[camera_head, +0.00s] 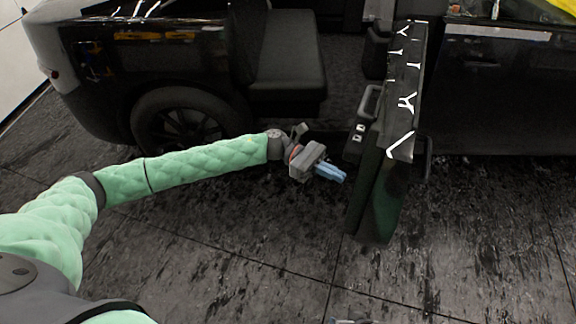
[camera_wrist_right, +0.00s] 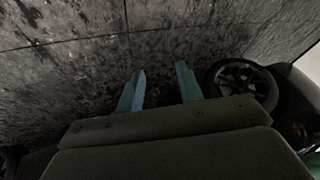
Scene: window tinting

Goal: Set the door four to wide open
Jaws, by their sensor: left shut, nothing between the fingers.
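The car door (camera_head: 376,185) stands swung out from the black car, roughly at a right angle to its side, and we see its inner panel and top edge. A handle and small switches show on the inner panel. I cannot tell whether it is at its full swing. My left gripper (camera_head: 335,173) is shut and empty. It is just left of the door's inner side, with a small gap seen between. My right gripper shows in the right wrist view (camera_wrist_right: 160,85) with its two blue fingers apart and nothing seen between them.
The doorway behind shows a dark seat (camera_head: 287,62). A rear wheel (camera_head: 180,122) is to the left of the opening, and the front part of the car (camera_head: 500,90) is to the right. The dark tiled floor (camera_head: 270,240) is clear in front.

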